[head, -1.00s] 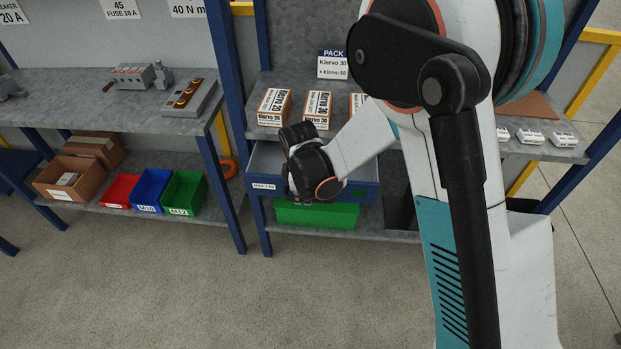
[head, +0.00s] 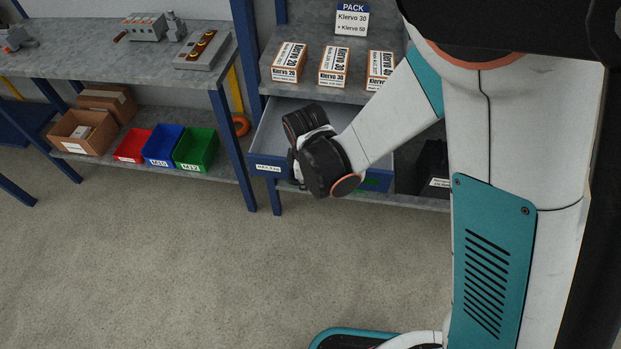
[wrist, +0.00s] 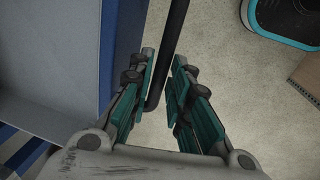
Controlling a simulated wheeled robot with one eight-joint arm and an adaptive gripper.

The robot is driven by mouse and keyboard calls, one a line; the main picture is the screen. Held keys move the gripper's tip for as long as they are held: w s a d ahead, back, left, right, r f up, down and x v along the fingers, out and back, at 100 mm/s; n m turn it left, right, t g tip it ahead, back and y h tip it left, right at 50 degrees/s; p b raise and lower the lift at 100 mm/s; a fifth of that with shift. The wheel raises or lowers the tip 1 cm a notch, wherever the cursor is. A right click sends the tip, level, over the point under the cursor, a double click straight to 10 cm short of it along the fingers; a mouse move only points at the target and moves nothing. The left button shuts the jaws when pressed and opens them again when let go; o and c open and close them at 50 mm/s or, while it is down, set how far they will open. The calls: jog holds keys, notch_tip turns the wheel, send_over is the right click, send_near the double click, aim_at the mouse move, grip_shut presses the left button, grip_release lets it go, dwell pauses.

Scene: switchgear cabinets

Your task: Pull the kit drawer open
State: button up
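The kit drawer (head: 268,135) is blue with a grey inside and a white label on its front. In the head view it stands out from under the right-hand shelf, with part of its inside showing. My gripper (head: 303,182) is at the drawer front and hides the middle of it. In the wrist view a dark bar-shaped drawer handle (wrist: 174,30) runs between the two fingers of my gripper (wrist: 164,62). The drawer's blue front (wrist: 106,50) lies to the left of the fingers.
Several cartons (head: 334,67) stand on the shelf above the drawer. A black box (head: 432,180) is right of the drawer. Red, blue and green bins (head: 197,150) sit on the lower left shelf. The floor (head: 200,270) in front is clear.

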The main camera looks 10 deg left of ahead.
jog(key=shift+o, duration=0.5)
jog(key=shift+r, duration=0.1)
notch_tip(320, 180, up, 7)
jog(key=s, duration=0.1)
jog(key=shift+s, duration=0.2)
jog(key=shift+r, duration=0.15)
